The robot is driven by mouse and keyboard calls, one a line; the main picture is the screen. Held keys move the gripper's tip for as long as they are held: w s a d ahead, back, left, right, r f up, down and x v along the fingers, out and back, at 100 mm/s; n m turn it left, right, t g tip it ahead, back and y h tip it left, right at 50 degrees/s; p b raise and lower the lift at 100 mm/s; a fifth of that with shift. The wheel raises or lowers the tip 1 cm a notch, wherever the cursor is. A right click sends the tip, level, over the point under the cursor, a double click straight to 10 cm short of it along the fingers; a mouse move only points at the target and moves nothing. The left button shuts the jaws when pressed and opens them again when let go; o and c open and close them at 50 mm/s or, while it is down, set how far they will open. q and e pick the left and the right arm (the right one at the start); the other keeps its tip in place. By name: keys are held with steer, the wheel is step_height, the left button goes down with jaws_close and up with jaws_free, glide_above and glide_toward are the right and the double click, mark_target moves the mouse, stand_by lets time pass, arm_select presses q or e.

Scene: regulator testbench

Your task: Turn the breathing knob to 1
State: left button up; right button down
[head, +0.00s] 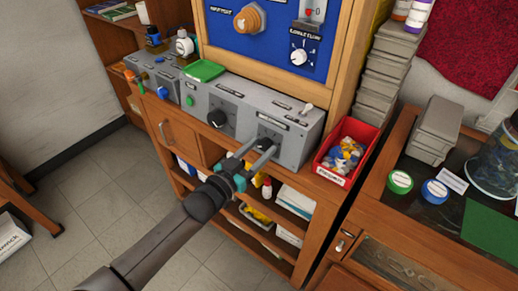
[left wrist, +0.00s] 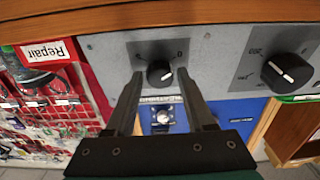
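A small black knob (left wrist: 160,73) with a white pointer mark sits on the grey bench panel. In the left wrist view the mark points to the lower right. My left gripper (head: 259,147) is in front of the right-hand dial of the grey console (head: 297,137). In the left wrist view its fingers (left wrist: 160,71) are apart, one on each side of this small knob, with gaps visible. A larger black knob (head: 217,118) is on the console further left; it also shows in the left wrist view (left wrist: 286,72). I cannot read the labels. My right gripper is not in view.
A blue panel (head: 268,49) with an orange knob (head: 250,18) and white dial (head: 304,54) stands behind. A red bin (head: 327,171) of small parts is to the right. A green tray (head: 204,71) lies on the console. Shelves are below.

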arm_select(q)
jaws_close()
steer(key=shift+m, duration=0.4)
steer(key=m+g+h, duration=0.1)
steer(key=m, duration=0.4)
steer(key=shift+w+a+p, duration=0.1)
steer(key=shift+p, duration=0.25)
steer(key=m+g, duration=0.1)
steer(key=m, duration=0.4)
steer(key=shift+p, duration=0.4)
steer(key=shift+m+h, duration=0.3)
steer(key=shift+o, duration=1.8)
jaws_free()
